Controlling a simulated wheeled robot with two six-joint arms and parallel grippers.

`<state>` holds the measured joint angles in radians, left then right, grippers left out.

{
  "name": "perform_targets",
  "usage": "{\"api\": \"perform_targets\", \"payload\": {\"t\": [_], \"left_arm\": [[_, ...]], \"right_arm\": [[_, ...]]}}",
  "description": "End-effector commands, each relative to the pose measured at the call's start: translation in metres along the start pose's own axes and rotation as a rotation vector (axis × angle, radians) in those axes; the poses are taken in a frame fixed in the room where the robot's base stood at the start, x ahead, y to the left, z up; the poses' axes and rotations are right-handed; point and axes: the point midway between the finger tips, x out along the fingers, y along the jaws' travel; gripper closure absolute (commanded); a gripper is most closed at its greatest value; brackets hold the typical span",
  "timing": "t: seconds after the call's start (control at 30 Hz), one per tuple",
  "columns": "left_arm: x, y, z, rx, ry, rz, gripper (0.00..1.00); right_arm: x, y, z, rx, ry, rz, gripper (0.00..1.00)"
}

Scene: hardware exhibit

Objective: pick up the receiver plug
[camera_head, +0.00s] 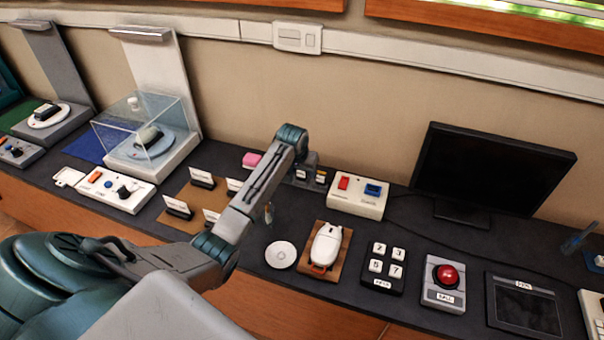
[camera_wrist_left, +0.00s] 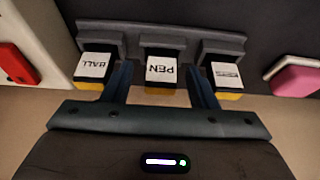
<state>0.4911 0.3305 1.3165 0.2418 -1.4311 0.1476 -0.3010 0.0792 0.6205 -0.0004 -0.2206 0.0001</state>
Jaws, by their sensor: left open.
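Three small plugs with white labels and yellow ends sit side by side in a dark holder (camera_wrist_left: 160,27) in the left wrist view. One plug (camera_wrist_left: 93,66) reads BALL, the middle plug (camera_wrist_left: 160,72) reads PEN, and the third plug (camera_wrist_left: 227,77) has a label too small to read. No label that I can read says receiver. My left gripper (camera_wrist_left: 161,82) is open, its fingers on either side of the PEN plug; contact cannot be told. In the head view my left arm partly hides the holder, and a plug (camera_head: 320,178) shows beside it. My right gripper is not in view.
A pink block (camera_head: 251,160) lies left of the holder; a white box (camera_head: 358,207) with red and blue switches stands right. In front are a white mouse (camera_head: 326,245) on a wooden board, a white disc (camera_head: 280,255), a keypad (camera_head: 383,268) and a red button (camera_head: 446,275).

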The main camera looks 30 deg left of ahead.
Motion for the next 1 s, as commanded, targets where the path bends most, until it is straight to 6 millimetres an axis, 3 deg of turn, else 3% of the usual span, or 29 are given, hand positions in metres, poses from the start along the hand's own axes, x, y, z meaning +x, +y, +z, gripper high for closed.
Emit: {"api": "perform_targets", "payload": {"t": [0.1, 0.3, 0.37, 0.77, 1.0], "left_arm": [[0.0, 0.0, 0.0, 0.0, 0.0, 0.0, 0.47], [0.0, 0.0, 0.0, 0.0, 0.0, 0.0, 0.87], [0.0, 0.0, 0.0, 0.0, 0.0, 0.0, 0.95], [-0.005, 0.0, -0.003, 0.0, 0.0, -0.001, 0.95], [-0.033, 0.0, -0.011, 0.0, 0.002, -0.001, 0.95]], "right_arm": [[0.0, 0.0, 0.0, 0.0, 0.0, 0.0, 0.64], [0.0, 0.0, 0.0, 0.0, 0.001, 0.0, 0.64], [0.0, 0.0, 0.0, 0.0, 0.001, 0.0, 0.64], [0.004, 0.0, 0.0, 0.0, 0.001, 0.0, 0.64], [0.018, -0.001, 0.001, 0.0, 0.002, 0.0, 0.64]]}}
